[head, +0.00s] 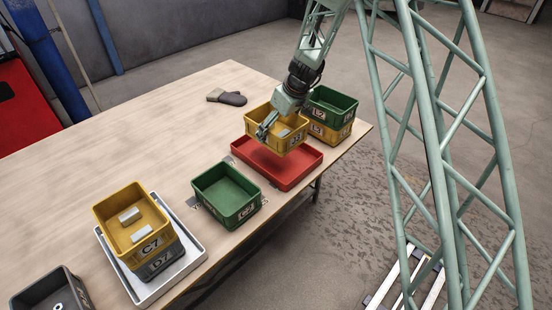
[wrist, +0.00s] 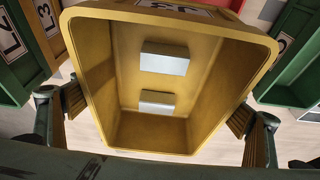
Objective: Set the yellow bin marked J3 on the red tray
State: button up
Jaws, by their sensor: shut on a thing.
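The yellow bin marked J3 (head: 290,146) is in my gripper (head: 268,127), over the red tray (head: 312,168). It looks upright and seems a little above the tray floor; the exact gap is hard to tell. In the wrist view the yellow bin (wrist: 205,95) fills the middle, with two light grey blocks (wrist: 164,62) inside. My gripper also shows there (wrist: 157,112), a finger on each side of the bin, shut on it. The tray's far part is hidden behind the bin.
A green bin (head: 335,100) sits on a yellow bin marked L3 (head: 322,132), close behind the tray. A green bin (head: 226,195) stands in front. Yellow bin C7 (head: 150,247) sits on grey bin D7 on a white tray (head: 198,255). A dark glove (head: 227,98) lies farther back.

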jog(key=shift+f+b, duration=0.75)
jog(key=shift+f, duration=2.35)
jog(key=shift+f, duration=0.1)
jog(key=shift+f+b, duration=0.5)
jog(key=shift+f, duration=1.3)
jog(key=shift+f+b, duration=0.35)
jog(key=shift+b, duration=0.35)
jog(key=o, duration=0.8)
jog(key=shift+r+p, duration=0.15)
jog(key=shift+p, duration=0.15)
